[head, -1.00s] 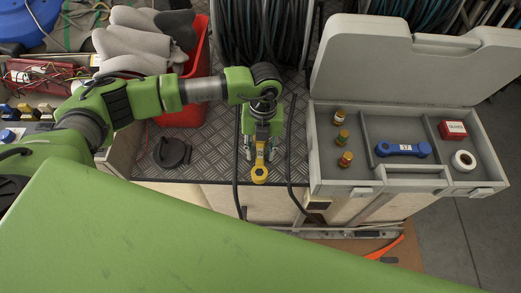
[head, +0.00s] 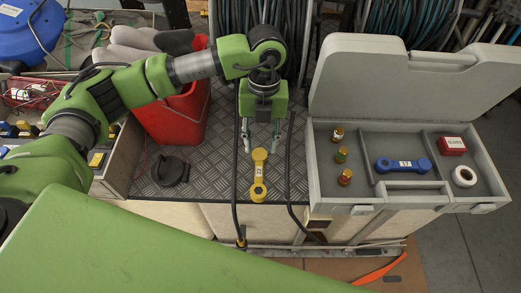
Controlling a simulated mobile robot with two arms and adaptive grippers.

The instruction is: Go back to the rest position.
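My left gripper (head: 260,138) points down over the grey checker-plate worktop (head: 215,150). Its two fingers are apart and nothing is between them. A yellow wrench-shaped tool (head: 258,178) with a white label lies just below and in front of the fingertips, near the worktop's front edge. The gripper looks clear of it. My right gripper is not in view.
An open grey case (head: 345,198) on the right holds a blue tool (head: 403,165), small bottles, a red box (head: 453,145) and a white roll (head: 464,177). A red bin (head: 172,122) stands left. Black cables flank the yellow tool. A black lid (head: 170,171) lies left.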

